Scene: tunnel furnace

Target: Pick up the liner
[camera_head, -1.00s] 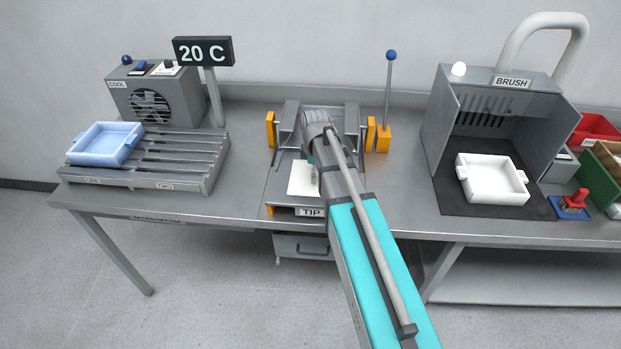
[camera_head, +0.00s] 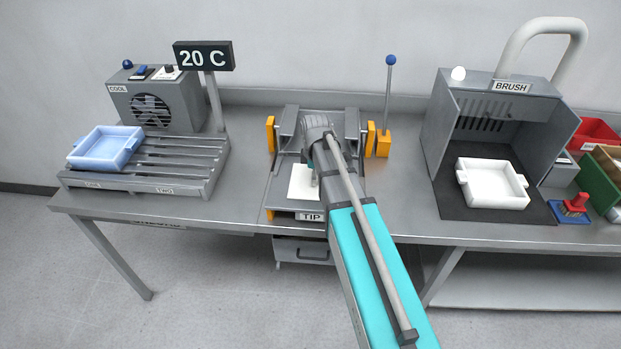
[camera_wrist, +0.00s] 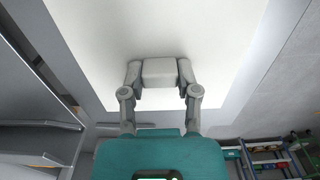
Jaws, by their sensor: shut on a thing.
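The liner is a flat white sheet (camera_head: 302,184) at the station labelled TIP in the head view. It fills the upper part of the wrist view (camera_wrist: 205,38). A pale block stands on the sheet, between my fingers. My gripper (camera_wrist: 160,74) is shut on this block, with one finger against each side. In the head view my arm hides most of the gripper and the right part of the sheet. I cannot tell whether the sheet rests on the station or is just above it.
A slatted rack (camera_head: 180,165) with a pale blue tray (camera_head: 128,152) stands left. A brush booth (camera_head: 545,125) with a white tray (camera_head: 512,200) stands right. Orange blocks flank the TIP station.

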